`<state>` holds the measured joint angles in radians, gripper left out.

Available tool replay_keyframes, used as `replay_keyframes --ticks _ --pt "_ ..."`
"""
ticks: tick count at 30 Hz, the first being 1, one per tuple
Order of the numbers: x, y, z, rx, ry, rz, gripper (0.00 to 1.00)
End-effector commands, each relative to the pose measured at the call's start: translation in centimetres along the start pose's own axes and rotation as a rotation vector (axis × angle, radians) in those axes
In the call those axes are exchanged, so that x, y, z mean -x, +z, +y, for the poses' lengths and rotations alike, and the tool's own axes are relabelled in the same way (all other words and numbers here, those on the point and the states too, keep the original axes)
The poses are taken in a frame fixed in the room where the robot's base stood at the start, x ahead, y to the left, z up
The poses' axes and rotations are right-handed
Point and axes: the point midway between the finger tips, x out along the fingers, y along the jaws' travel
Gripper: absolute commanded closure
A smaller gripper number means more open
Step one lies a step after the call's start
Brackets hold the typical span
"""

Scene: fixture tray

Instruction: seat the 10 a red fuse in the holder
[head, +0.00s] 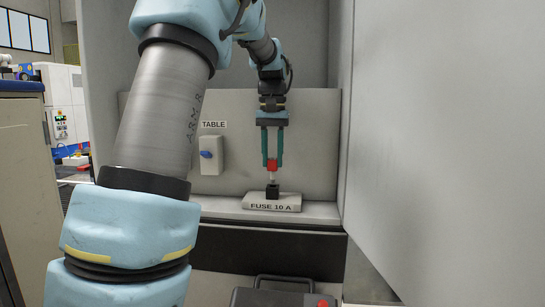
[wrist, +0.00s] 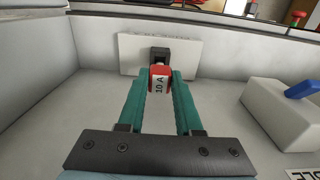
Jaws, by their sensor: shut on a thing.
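My gripper (head: 272,163) has teal fingers pointing down and is shut on the red fuse (head: 272,166). In the wrist view the gripper (wrist: 160,82) grips the fuse (wrist: 159,86) by its red body, and its label reads 10 A. A thin pale part shows below the red body in the head view. The black holder (head: 272,191) stands on a white base labelled FUSE 10 A (head: 258,206). The fuse is upright above the holder and roughly in line with it. Whether its lower end touches or enters the holder I cannot tell. In the wrist view the fuse partly hides the holder (wrist: 159,54).
A grey switch box with a blue knob (head: 207,154) is on the back wall under a TABLE label, left of the gripper. A cabinet side panel (head: 440,140) stands close on the right. A dark case with a red part (head: 283,294) is below the shelf. The shelf around the base is clear.

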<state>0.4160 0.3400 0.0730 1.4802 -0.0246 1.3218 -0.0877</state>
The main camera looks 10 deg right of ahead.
Motion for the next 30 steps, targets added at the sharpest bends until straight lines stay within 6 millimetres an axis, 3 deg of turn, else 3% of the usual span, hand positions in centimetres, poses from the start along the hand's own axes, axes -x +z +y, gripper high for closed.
replay_keyframes --ticks 30 --pt "-2.5 0.0 0.0 0.0 0.0 -0.001 1.0"
